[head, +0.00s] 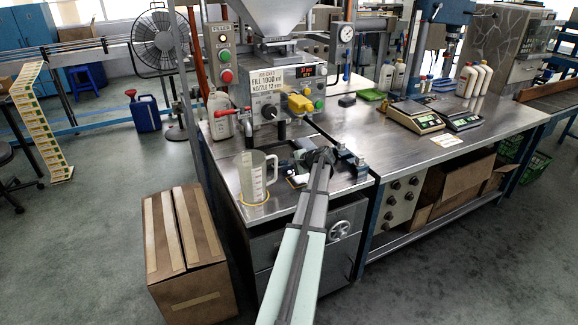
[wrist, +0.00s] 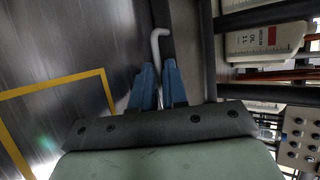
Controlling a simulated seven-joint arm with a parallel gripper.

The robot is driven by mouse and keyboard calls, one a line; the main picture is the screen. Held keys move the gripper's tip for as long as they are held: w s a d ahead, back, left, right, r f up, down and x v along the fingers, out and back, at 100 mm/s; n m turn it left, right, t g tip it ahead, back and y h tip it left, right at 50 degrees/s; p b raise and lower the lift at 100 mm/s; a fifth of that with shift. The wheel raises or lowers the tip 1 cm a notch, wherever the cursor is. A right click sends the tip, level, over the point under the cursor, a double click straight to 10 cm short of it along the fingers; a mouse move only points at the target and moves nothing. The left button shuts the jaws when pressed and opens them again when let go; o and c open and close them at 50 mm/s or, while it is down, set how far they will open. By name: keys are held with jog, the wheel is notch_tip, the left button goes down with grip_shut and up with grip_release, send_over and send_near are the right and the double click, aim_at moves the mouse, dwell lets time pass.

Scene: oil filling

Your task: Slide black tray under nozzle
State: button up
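My gripper (wrist: 158,66) shows two blue fingers with their tips close together in the wrist view. A pale bent rod (wrist: 154,46) runs down to the tips; I cannot tell whether they hold it. In the head view my arm reaches over the filling bench to the right of the clear measuring jug (head: 252,178). The jug stands upright on a yellow ring at the front left of the bench. The nozzle (head: 281,131) hangs below the filling machine (head: 283,88), behind and to the right of the jug. I cannot make out the black tray clearly; dark parts near my gripper are partly hidden.
A cardboard box (head: 187,255) stands on the floor at the left front. A white canister (head: 220,113) with a red top stands left of the machine. Two scales (head: 415,116) stand on the steel bench at right. Small blocks (head: 353,164) lie right of my gripper.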

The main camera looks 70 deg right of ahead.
grip_shut()
jog(key=shift+s, duration=0.1)
jog(key=shift+s+a, duration=2.55)
jog(key=shift+s, duration=0.15)
jog(key=shift+s+a, duration=2.55)
jog(key=shift+s, duration=0.15)
jog(key=shift+o, duration=2.3)
grip_release()
jog(key=shift+a+f, duration=0.1)
